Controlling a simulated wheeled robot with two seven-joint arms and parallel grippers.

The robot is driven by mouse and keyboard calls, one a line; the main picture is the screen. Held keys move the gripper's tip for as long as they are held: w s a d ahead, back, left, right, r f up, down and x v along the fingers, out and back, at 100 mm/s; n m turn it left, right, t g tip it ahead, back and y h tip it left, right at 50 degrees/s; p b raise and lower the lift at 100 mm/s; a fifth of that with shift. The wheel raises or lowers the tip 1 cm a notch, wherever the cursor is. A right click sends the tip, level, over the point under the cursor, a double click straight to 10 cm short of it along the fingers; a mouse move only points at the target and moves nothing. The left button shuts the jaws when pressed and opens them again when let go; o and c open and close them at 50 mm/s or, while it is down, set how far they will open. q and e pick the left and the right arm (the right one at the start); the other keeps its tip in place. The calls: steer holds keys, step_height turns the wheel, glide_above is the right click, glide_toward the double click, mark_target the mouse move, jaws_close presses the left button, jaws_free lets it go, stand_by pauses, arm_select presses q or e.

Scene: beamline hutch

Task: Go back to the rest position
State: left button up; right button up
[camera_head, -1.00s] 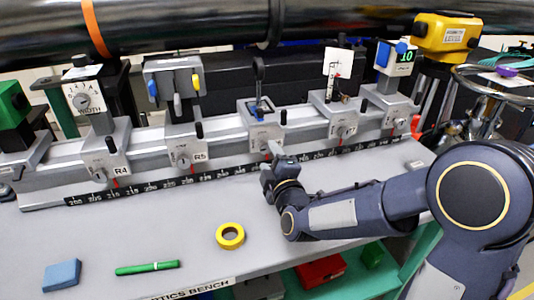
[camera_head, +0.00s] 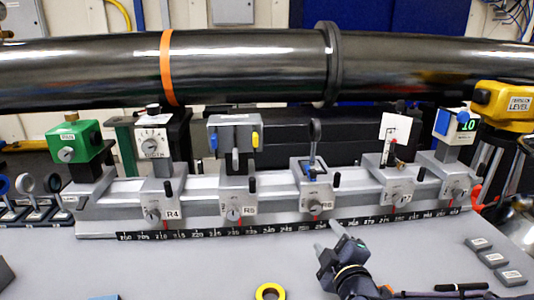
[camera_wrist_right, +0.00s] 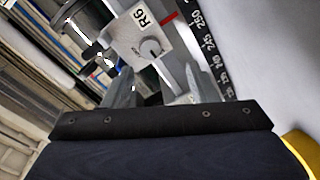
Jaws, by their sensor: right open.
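My right gripper (camera_head: 328,238) is in front of the scale strip, near the carrier marked R6 (camera_head: 312,195). Its two fingers are apart with nothing between them. In the right wrist view the fingers (camera_wrist_right: 157,85) show apart below the R6 carrier (camera_wrist_right: 140,35), with the black scale (camera_wrist_right: 204,40) to the right. The view does not clearly show whether a finger touches the carrier. My left gripper is not in view.
The optical rail (camera_head: 270,208) spans the bench with several carriers. A yellow tape ring (camera_head: 270,291) lies at the front edge of view. Small grey blocks (camera_head: 492,259) and a black pen (camera_head: 461,287) lie at right. A black pipe (camera_head: 240,65) crosses behind.

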steer(key=s+m+g, duration=0.1)
steer(key=s+d+m+y, duration=0.1)
steer(key=s, duration=0.1)
steer(key=s+f+m+g, duration=0.1)
steer(key=m, duration=0.1)
steer(key=shift+s+d+g, duration=0.3)
steer(key=shift+s+d, duration=0.05)
steer(key=s+m+g, duration=0.1)
steer(key=s, duration=0.1)
steer(key=s+f+m+g+y, duration=0.1)
steer(key=s, duration=0.1)
steer(key=s+m+g, duration=0.1)
steer(key=s, duration=0.1)
steer(key=shift+s+d+f+m, duration=0.3)
steer(key=shift+s+f+m, duration=0.05)
steer(key=shift+f+m, duration=0.05)
steer(key=s+d+f+m+g, duration=0.1)
steer(key=s+f+m+g, duration=0.2)
steer(key=s, duration=0.4)
steer(key=s+m+g, duration=0.2)
steer(key=s+m, duration=0.2)
steer(key=s, duration=0.4)
step_height(320, 180, up, 13)
steer(key=p, duration=1.4)
steer(key=shift+w+g, duration=0.25)
steer(key=shift+g, duration=0.05)
steer(key=shift+f, duration=0.1)
